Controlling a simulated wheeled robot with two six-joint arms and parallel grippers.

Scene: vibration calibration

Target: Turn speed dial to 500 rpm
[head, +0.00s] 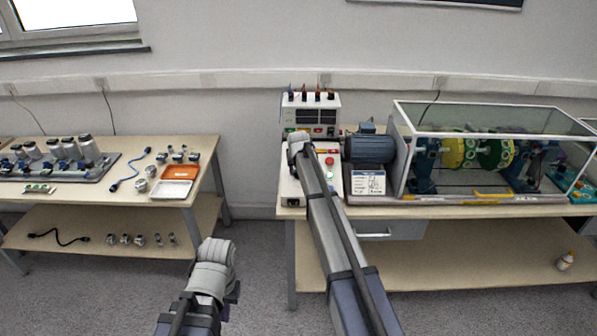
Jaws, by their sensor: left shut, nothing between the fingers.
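The white control box (291,188) stands at the left end of the right-hand bench. It carries a red button (329,161) and small green buttons. The speed dial cannot be made out; my right arm crosses over the box and covers part of it. The right arm's wrist is over the box's upper left part, and its gripper is hidden behind the wrist. My left gripper (233,291) is low at the bottom of the view, beside its wrist, in front of the gap between the benches. It is shut and empty, far from the box.
A blue motor (370,148) and a glass-covered rotor rig (490,150) stand right of the box. A display unit (312,117) is behind it. A paper card (368,183) lies near the motor. The left bench (120,200) holds an orange tray (181,172) and small parts.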

